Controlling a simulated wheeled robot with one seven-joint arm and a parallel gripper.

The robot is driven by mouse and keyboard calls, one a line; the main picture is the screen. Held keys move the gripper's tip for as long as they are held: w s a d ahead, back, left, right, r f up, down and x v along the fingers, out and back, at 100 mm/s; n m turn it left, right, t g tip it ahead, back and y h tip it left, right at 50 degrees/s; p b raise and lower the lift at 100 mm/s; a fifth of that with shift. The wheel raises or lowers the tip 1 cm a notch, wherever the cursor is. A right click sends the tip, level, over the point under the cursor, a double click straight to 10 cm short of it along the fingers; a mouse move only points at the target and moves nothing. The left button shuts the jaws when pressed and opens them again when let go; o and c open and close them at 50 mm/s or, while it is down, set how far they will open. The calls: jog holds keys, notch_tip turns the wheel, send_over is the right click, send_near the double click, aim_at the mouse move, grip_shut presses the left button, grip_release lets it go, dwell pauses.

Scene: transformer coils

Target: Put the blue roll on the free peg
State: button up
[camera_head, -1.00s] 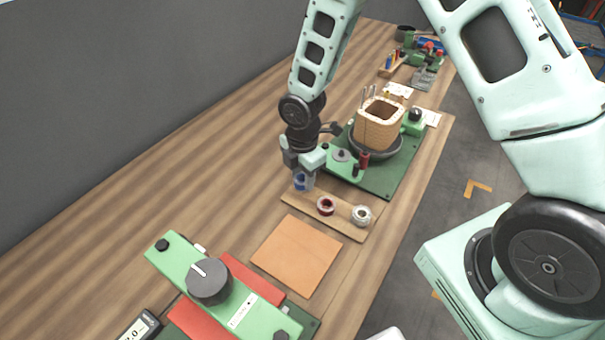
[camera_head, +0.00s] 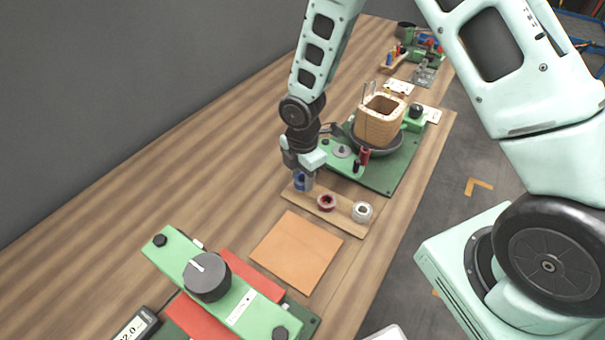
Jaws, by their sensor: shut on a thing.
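The blue roll (camera_head: 299,181) is at the left end of the wooden strip (camera_head: 342,215), partly hidden by my gripper. My gripper (camera_head: 304,180) points down and is shut on the blue roll, at about the height of the strip. I cannot tell whether the roll touches the strip. A red roll (camera_head: 326,202) sits in the middle of the strip and a white roll (camera_head: 362,212) at its right end. On the green base behind stands a small upright red-and-black piece (camera_head: 363,157). I cannot make out a free peg for certain.
A square wooden coil (camera_head: 379,121) stands in a dark round dish on a green base (camera_head: 380,182) behind the strip. An orange-brown square mat (camera_head: 296,252) lies in front. A green clamp with a dark knob (camera_head: 207,277) is at the front left. The table's left side is clear.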

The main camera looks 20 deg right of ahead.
jog(key=o, duration=1.4)
jog(key=shift+f, duration=0.1)
jog(key=shift+r+p, duration=2.2)
jog(key=shift+r, duration=0.4)
